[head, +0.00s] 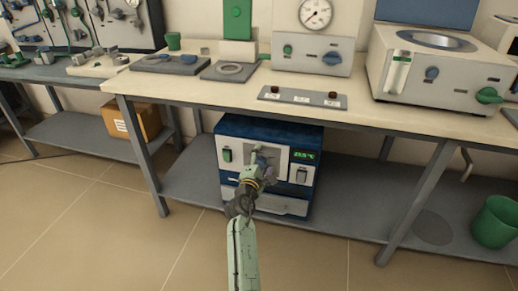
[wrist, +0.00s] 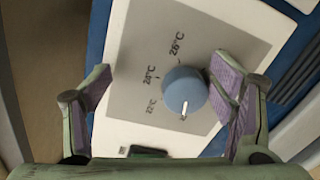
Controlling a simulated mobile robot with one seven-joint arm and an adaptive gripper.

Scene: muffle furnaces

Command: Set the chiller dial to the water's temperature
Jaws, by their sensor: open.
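The chiller (head: 228,183) is a blue and white box on the shelf under the bench. Its green-lit display (head: 304,155) is too small to read surely. In the wrist view, its round blue dial (wrist: 185,90) sits on a grey panel with marks 22, 24 and 26 °C. The dial's white pointer (wrist: 184,110) points down in the picture, past the 22 °C mark, toward a small unreadable mark. My gripper (wrist: 162,72) is open, with the dial between its fingers and nearer the right one; contact is unclear. In the head view my gripper (head: 259,160) hides the dial.
The bench top (head: 190,90) overhangs the chiller, with a leg (head: 146,155) to its left. A cardboard box (head: 143,120) stands left on another shelf and a green bin (head: 495,222) at the right. A gauge unit (head: 312,52) stands on the bench. The floor in front is clear.

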